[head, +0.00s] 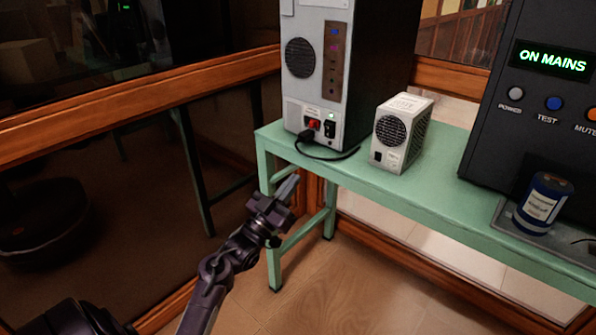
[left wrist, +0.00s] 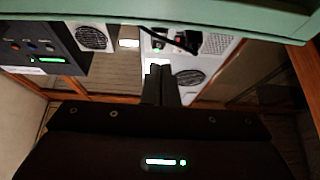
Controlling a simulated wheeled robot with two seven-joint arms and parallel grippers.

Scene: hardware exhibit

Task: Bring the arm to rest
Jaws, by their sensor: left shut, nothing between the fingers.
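My left arm comes in from the lower left in the head view. Its gripper (head: 287,188) is shut and empty, in the air beside the left end of the green bench (head: 436,197). In the left wrist view the two dark fingers (left wrist: 159,84) are together, with nothing between them. The bench's edge (left wrist: 150,14) spans the top of that view. My right gripper is in neither view.
On the bench stand a computer tower (head: 318,72) with a plugged black cable (head: 325,154), a small power supply unit (head: 402,132), a black "ON MAINS" unit (head: 500,120) and a blue can (head: 543,204). A wood-framed glass wall (head: 130,110) is at left. The floor (head: 330,295) is clear.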

